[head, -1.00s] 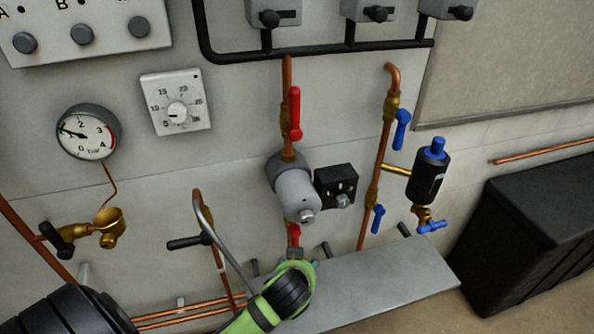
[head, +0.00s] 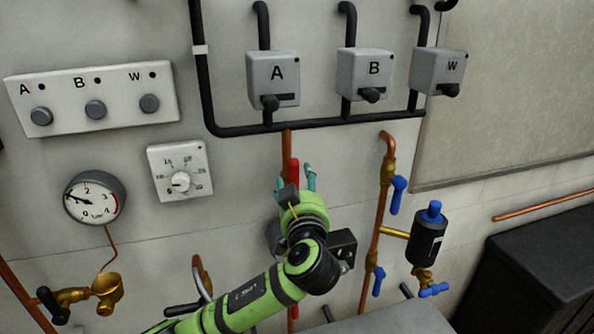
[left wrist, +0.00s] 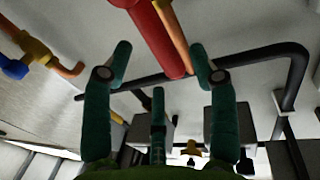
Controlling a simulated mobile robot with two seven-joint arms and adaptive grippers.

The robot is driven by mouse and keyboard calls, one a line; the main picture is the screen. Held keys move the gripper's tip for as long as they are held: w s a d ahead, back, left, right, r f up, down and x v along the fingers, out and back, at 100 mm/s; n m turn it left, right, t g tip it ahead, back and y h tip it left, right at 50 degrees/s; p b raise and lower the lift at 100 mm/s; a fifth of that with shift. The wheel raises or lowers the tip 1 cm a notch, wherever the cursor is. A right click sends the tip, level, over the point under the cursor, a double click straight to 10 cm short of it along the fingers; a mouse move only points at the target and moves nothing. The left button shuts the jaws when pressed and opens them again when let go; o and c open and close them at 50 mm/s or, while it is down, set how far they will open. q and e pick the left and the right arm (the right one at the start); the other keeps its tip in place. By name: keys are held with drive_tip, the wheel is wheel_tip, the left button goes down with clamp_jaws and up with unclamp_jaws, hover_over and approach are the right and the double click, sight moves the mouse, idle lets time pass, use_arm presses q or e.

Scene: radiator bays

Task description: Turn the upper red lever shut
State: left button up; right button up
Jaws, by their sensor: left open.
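The upper red lever (head: 295,170) stands upright along a copper pipe on the wall, in line with the pipe. My left gripper (head: 297,180) is open in front of it, with its teal fingertips on either side of the lever. In the left wrist view the red lever (left wrist: 158,38) reaches in from the top between the spread fingers (left wrist: 160,53); I see no clear contact. The lever's lower part and valve body are hidden behind my gripper in the head view. My right gripper is not in view.
Black pipe (head: 240,130) and grey boxes A (head: 272,72), B (head: 365,65) and W (head: 436,68) sit above. A dial plate (head: 180,172) is to the left. A blue-handled valve (head: 397,195) on a copper pipe stands close on the right.

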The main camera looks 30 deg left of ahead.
sight(298, 177)
use_arm(q)
drive_tip(key=p+x, duration=0.1)
drive_tip(key=x, duration=0.2)
drive_tip(key=shift+w+a+r, duration=0.1)
drive_tip(key=shift+w+a, duration=0.15)
drive_tip(key=shift+a, duration=0.05)
drive_tip(key=shift+w+a+p, duration=0.15)
drive_tip(key=shift+w+p, duration=0.1)
drive_tip(key=shift+p, duration=0.05)
clamp_jaws()
drive_tip(key=shift+w, duration=0.1)
